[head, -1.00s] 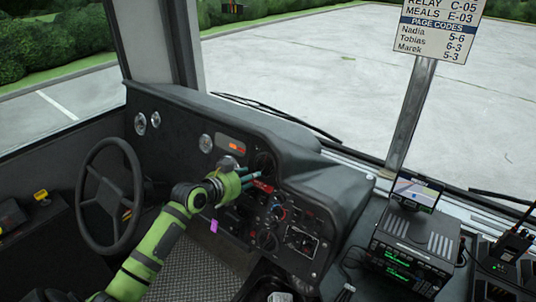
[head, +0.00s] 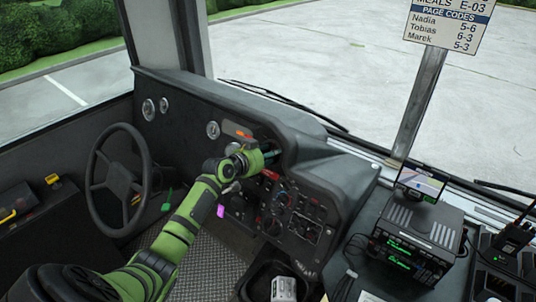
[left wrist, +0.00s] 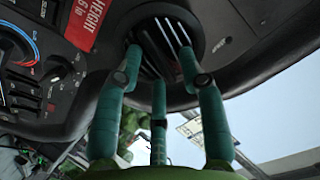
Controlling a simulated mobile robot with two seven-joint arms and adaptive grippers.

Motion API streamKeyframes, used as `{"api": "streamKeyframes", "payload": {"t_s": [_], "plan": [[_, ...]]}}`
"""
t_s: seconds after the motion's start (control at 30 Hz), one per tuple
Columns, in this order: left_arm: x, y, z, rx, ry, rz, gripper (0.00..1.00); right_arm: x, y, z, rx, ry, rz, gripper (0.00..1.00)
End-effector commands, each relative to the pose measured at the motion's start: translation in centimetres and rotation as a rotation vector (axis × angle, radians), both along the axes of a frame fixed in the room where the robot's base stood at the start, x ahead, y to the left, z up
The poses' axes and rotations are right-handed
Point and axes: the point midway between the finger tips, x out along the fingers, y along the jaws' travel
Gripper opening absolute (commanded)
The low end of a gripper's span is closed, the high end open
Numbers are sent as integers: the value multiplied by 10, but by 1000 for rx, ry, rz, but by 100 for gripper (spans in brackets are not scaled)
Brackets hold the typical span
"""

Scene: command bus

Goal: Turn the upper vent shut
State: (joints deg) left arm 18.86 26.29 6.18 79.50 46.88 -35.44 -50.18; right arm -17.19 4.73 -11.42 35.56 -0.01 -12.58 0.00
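The upper vent (left wrist: 165,42) is a round dark outlet with pale slats, at the top of the left wrist view. In the head view the left gripper and arm largely hide it. My left gripper (head: 273,155) reaches the dashboard there. In the left wrist view its teal fingers (left wrist: 160,55) are spread, with one tip at each side of the vent's face and a third finger lower in the middle. Nothing is held between them. I cannot tell whether the tips touch the vent. My right gripper is in neither view.
A red height label (left wrist: 88,22) and a control panel with knobs (left wrist: 25,75) lie beside the vent. The steering wheel (head: 92,180) stands left of my arm. A radio unit (head: 418,240) with a small screen (head: 421,184) stands to the right. The dashboard hood (head: 240,112) overhangs the vent area.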

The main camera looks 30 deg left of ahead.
Motion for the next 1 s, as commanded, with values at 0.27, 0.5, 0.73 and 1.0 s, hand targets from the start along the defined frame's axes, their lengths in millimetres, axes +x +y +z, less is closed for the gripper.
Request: {"api": "streamKeyframes", "payload": {"t_s": [0.27, 0.5, 0.73, 1.0], "plan": [[0, 0, 0, 0, 0, 0, 0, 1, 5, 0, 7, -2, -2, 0], [0, 0, 0, -12, 2, 5, 0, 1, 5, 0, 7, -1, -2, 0], [0, 1, 1, -93, 8, 35, 0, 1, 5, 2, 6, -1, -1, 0], [0, 3, 2, -298, 25, 109, 0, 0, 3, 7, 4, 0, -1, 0]]}}
